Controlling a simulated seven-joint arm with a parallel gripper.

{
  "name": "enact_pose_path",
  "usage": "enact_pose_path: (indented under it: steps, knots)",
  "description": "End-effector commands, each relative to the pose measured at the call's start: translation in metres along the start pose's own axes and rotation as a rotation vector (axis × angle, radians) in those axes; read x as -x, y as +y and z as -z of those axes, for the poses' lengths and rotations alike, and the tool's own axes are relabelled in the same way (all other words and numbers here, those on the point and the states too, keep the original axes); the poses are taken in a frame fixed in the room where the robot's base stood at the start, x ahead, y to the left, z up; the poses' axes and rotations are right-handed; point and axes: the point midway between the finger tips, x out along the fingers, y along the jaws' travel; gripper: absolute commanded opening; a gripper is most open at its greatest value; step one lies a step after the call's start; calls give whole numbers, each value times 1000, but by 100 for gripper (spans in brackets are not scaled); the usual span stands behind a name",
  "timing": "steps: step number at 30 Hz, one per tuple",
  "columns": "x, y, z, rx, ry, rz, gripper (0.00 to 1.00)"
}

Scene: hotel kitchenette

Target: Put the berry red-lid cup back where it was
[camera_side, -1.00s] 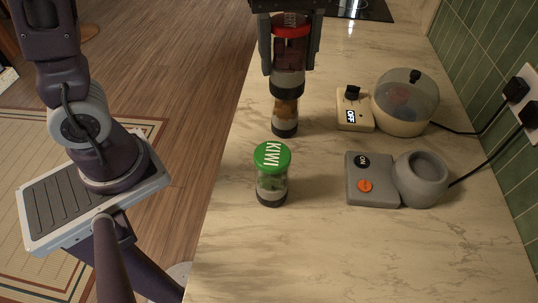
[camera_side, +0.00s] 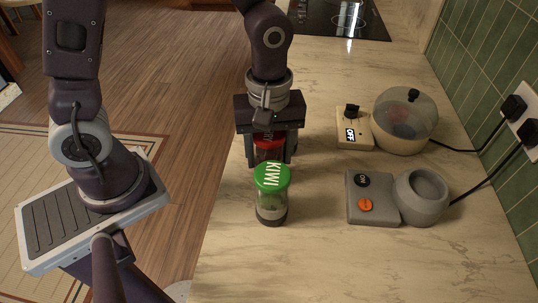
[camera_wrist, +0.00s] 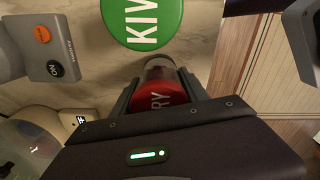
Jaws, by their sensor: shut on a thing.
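The berry red-lid cup shows in the side view (camera_side: 268,143) as a red lid over a dark body, and in the wrist view as a red lid (camera_wrist: 168,97) lettered "RY". My gripper (camera_side: 269,158) points down, shut around this cup, with one finger on each side. The cup is just behind the green-lid kiwi cup (camera_side: 271,200), which stands upright on the counter and hides its lower part. I cannot tell whether the held cup's base touches the counter or whether the two cups touch. The kiwi lid also shows in the wrist view (camera_wrist: 143,22).
A grey device (camera_side: 370,205) with an ON switch and a round bowl (camera_side: 420,195) stands at right. Behind it is a cream device (camera_side: 353,130) marked OFF with a clear-domed pot (camera_side: 405,115). Cords run to the wall outlet. The front of the counter (camera_side: 330,265) is clear.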

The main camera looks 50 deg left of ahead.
Motion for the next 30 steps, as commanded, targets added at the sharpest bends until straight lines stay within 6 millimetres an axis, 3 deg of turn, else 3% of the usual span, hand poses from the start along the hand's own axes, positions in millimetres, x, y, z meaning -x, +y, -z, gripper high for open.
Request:
enact_pose_path:
  steps: [12, 13, 15, 25, 30]
  knots:
    - [-10, 0, 0, -1, 0, 0, 0]
    - [-10, 0, 0, -1, 0, 0, 58]
    - [-10, 0, 0, -1, 0, 0, 72]
    - [-7, 0, 0, 0, 0, -2, 74]
    - [24, 2, 1, 1, 3, -9, 74]
